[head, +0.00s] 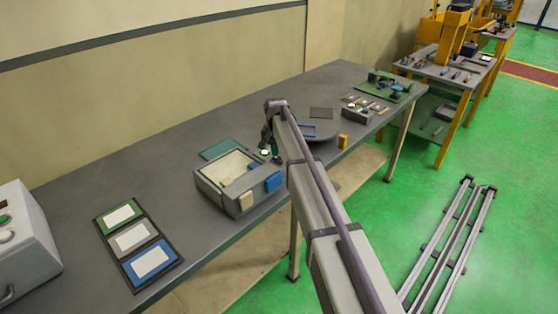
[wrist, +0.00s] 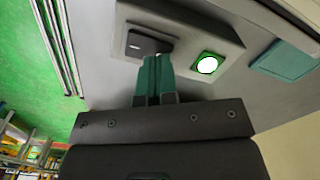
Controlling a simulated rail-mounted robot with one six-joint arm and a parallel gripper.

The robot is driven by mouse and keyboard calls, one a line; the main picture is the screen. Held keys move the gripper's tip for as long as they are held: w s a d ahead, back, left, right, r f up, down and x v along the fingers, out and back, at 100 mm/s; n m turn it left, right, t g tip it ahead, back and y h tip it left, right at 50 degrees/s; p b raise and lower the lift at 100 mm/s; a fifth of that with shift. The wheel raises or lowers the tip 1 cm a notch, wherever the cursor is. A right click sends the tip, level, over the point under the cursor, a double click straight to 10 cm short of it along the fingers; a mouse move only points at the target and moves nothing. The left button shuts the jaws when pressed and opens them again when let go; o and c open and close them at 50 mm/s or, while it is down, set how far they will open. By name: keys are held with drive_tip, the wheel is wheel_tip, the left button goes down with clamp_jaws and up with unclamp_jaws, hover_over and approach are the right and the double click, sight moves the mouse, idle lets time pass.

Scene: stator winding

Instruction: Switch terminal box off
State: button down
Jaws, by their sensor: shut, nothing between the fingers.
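The terminal box (wrist: 210,35) is a pale grey housing in the wrist view, with a dark switch plate (wrist: 150,44) and a round white lamp in a green square frame (wrist: 207,64). My gripper (wrist: 160,58) has teal fingers, shut together with nothing between them. The fingertips are at the lower right edge of the dark plate and cover part of it. I cannot tell whether they touch it. In the head view my gripper (head: 267,140) points down over the table, and my arm hides most of the box.
In the head view a grey open-topped bin (head: 235,189) with blue and beige tabs stands left of my gripper, on the grey table (head: 85,185). A tray of coloured cards (head: 138,242) lies further left. A round grey plate (head: 320,130) lies right of my arm.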

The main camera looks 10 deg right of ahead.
drive_tip(key=shift+f+b, duration=0.5)
drive_tip(key=shift+f, duration=0.05)
wheel_tip(320, 180, up, 7)
drive_tip(key=p, duration=0.7)
drive_tip(key=shift+r, duration=0.15)
drive_tip(key=s+n, duration=0.5)
drive_tip(key=s, duration=3.3)
drive_tip(key=c, duration=1.8)
unclamp_jaws()
